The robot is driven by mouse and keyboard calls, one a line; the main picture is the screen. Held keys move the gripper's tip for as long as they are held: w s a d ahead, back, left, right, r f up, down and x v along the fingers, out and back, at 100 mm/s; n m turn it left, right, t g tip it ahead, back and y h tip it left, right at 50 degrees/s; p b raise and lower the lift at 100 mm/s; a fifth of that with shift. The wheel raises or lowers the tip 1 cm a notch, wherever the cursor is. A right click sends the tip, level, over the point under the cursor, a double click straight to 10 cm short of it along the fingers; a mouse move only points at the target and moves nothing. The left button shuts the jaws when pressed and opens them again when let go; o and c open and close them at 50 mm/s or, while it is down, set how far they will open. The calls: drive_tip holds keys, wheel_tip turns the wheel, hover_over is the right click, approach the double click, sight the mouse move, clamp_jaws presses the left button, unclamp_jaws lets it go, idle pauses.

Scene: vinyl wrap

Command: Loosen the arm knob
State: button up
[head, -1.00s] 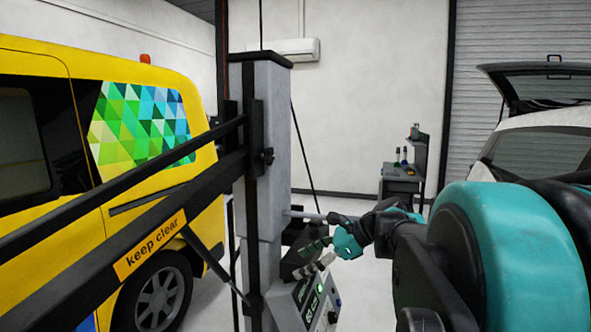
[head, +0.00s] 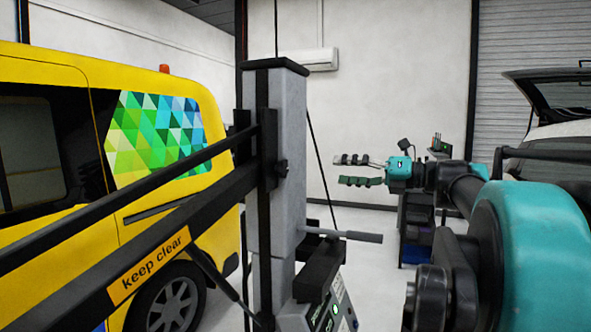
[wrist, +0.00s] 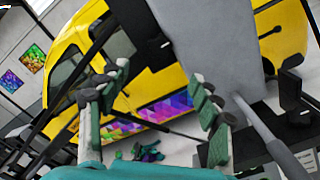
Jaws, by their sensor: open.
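The arm knob (head: 282,168) is a small black knob on the right side of the grey column (head: 290,125), where the black boom arms meet the column. My gripper (head: 342,170) is open and empty to the right of the knob, at about its height in the picture, with a visible gap between. Its two fingers point left toward the column. In the wrist view, the open fingers (wrist: 158,74) frame the yellow van and the column's edge. A dark fitting shows beyond them by the column, but I cannot tell whether it is the knob.
A grey lever (head: 350,236) sticks out right from the column below my gripper. A control box (head: 330,312) with a green light sits under it. The "keep clear" boom (head: 150,265) spans the left, before the yellow van (head: 60,215). The wall side behind my gripper is open.

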sight(286, 168)
drive_tip(key=x, duration=1.4)
drive_tip(key=shift+f, duration=0.1)
drive_tip(key=shift+c, duration=0.3)
drive_tip(key=c, duration=1.1)
